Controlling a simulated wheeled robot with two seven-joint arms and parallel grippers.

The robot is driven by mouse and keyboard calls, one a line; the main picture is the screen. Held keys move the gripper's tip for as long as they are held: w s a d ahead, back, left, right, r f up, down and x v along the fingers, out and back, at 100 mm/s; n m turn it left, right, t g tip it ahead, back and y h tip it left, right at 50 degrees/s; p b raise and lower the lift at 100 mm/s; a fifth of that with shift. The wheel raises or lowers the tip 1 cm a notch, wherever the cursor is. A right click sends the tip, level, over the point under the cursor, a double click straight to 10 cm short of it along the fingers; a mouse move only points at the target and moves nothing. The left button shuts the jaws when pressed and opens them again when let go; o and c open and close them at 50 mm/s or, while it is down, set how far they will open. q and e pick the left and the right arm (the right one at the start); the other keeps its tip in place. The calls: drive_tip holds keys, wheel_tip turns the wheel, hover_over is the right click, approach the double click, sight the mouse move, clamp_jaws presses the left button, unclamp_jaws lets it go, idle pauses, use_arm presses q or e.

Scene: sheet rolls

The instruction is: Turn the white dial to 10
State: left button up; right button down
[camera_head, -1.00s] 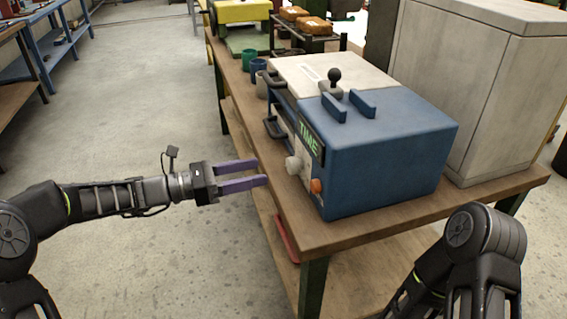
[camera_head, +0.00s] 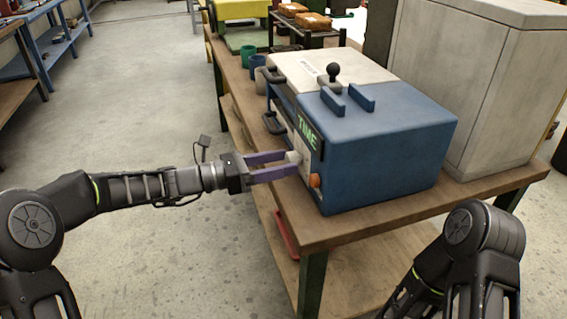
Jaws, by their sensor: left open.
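The white dial (camera_head: 293,157) is on the front face of a blue and white machine (camera_head: 385,150), below a green "TIME" label (camera_head: 307,134). My left gripper (camera_head: 289,163) is open, its purple fingers reaching right up to the dial. The fingertips are at the dial and partly cover it; I cannot tell whether they touch it. The dial's markings are too small to read. An orange knob (camera_head: 315,181) is just to the right of and below the fingertips. My right arm shows at the lower right, but its gripper is out of the picture.
The machine stands on a wooden workbench (camera_head: 345,222). Black handles (camera_head: 273,123) stick out on its front, left of the dial. A grey cabinet (camera_head: 470,85) stands behind it on the right. Cups (camera_head: 257,66) and a rack with brown blocks (camera_head: 312,22) are farther back. The floor on the left is clear.

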use_arm(q)
drive_tip(key=shift+w+d, duration=0.1)
drive_tip(key=shift+d, duration=0.35)
drive_tip(key=shift+c, duration=0.3)
clamp_jaws()
